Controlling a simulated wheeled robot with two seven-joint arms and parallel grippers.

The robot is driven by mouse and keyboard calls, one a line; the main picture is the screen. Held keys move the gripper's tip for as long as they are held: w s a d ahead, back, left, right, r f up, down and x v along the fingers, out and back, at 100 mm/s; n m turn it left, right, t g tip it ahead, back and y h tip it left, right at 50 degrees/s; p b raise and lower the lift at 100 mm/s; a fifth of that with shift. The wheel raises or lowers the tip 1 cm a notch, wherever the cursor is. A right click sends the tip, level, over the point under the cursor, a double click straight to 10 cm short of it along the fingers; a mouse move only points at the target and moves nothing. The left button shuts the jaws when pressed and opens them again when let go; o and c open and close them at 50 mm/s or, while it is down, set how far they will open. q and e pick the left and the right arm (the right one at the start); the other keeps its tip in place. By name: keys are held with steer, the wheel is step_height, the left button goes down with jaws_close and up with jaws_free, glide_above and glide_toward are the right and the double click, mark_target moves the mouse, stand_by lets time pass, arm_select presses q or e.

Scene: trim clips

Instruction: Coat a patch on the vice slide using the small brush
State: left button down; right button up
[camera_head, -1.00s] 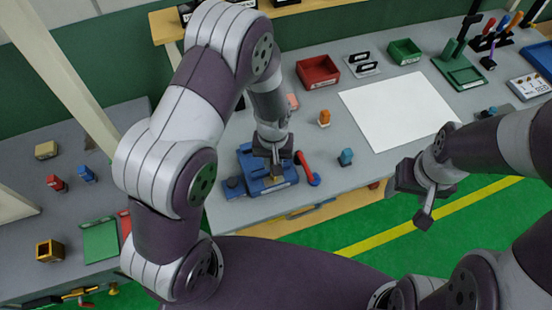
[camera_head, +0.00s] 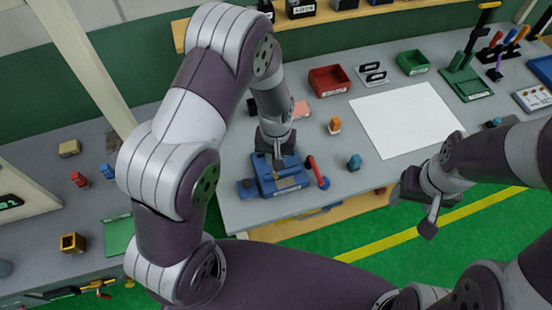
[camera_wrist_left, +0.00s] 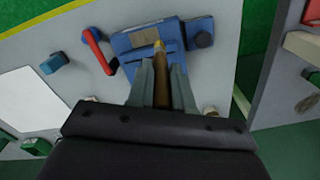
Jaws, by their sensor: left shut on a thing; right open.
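The blue vice (camera_head: 268,186) sits near the front edge of the bench, with a red-handled bar on its right side. A pale brownish patch (camera_head: 288,183) shows on its top; the vice is also at the top of the left wrist view (camera_wrist_left: 190,32). My left gripper (camera_head: 275,150) is above the back of the vice, its fingers shut on the small brush (camera_wrist_left: 161,75), which has a brown handle and a golden tip. The tip points at the vice beside the patch; I cannot tell whether it touches. My right gripper (camera_head: 418,205) is open and empty, off the bench's front edge.
A blue block (camera_head: 354,162) and an orange piece (camera_head: 334,126) stand right of the vice. A white sheet (camera_head: 407,120), a red bin (camera_head: 329,80) and a green bin (camera_head: 412,62) lie farther back. A side bench with small blocks is at left.

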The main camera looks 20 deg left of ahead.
arm_select(q)
steer(key=shift+s+a+r+p, duration=0.1)
steer(key=shift+r+p, duration=0.2)
steer(key=shift+r, duration=0.2)
steer(key=shift+s+a+r+p, duration=0.1)
steer(key=shift+r+p, duration=0.15)
steer(key=shift+r, duration=0.4)
steer(key=shift+d, duration=0.15)
steer(key=shift+w, duration=0.15)
